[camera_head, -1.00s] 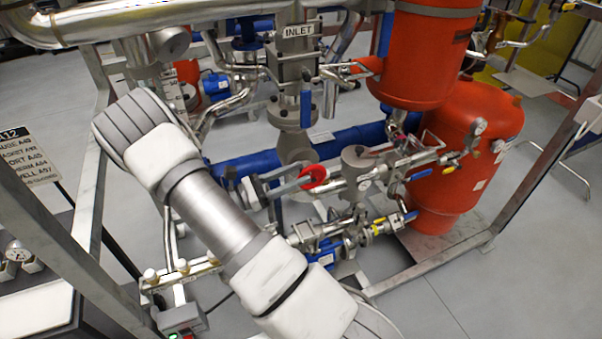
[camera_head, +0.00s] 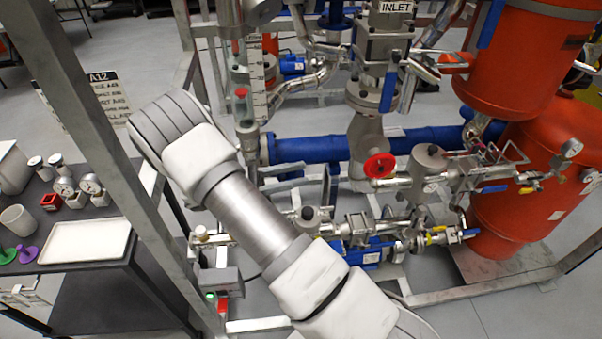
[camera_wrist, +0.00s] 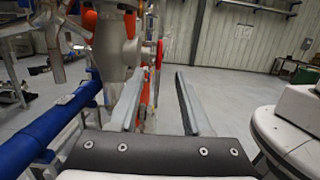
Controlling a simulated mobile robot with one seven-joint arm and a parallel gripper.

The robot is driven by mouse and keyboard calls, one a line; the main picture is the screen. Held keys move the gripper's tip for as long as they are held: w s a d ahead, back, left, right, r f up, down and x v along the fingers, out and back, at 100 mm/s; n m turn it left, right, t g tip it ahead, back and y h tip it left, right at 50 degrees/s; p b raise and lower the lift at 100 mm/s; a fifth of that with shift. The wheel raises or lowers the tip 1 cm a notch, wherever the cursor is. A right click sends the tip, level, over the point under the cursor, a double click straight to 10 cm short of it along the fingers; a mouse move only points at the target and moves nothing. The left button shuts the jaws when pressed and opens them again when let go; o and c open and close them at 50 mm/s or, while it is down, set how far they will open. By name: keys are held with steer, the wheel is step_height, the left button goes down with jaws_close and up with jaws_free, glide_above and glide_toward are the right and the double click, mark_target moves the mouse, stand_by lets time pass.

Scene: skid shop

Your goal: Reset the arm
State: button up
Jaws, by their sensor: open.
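My arm (camera_head: 245,215) crosses the head view from the lower middle to the upper left, in front of the pipe skid. My gripper is not seen in the head view. In the wrist view my gripper (camera_wrist: 160,105) shows its two long grey fingers spread wide apart. The space between them is empty. A grey pipe fitting and a red part lie beyond the left finger, and open floor lies beyond the right one.
The skid's steel frame post (camera_head: 95,150) stands left of my arm. A blue pipe (camera_head: 300,147), a red handwheel (camera_head: 380,166) and an orange vessel (camera_head: 530,190) are to the right. A dark bench (camera_head: 90,285) with a white tray (camera_head: 85,242) and gauges stands at left.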

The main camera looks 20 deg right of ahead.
stand_by(0.3)
steer(key=s+a+r+m+t+y, duration=0.2)
steer(key=s+r+m+t+y, duration=0.3)
steer(key=s+r+m+y, duration=0.2)
steer(key=s+a+r+m+t+y, duration=0.2)
steer(key=s+r+m+t+y, duration=0.3)
steer(key=s+r+m+y, duration=0.3)
steer(key=shift+s+r+y, duration=1.6)
steer(key=shift+s+y, duration=0.15)
steer(key=shift+y, duration=0.35)
steer(key=shift+a, duration=0.1)
stand_by(0.8)
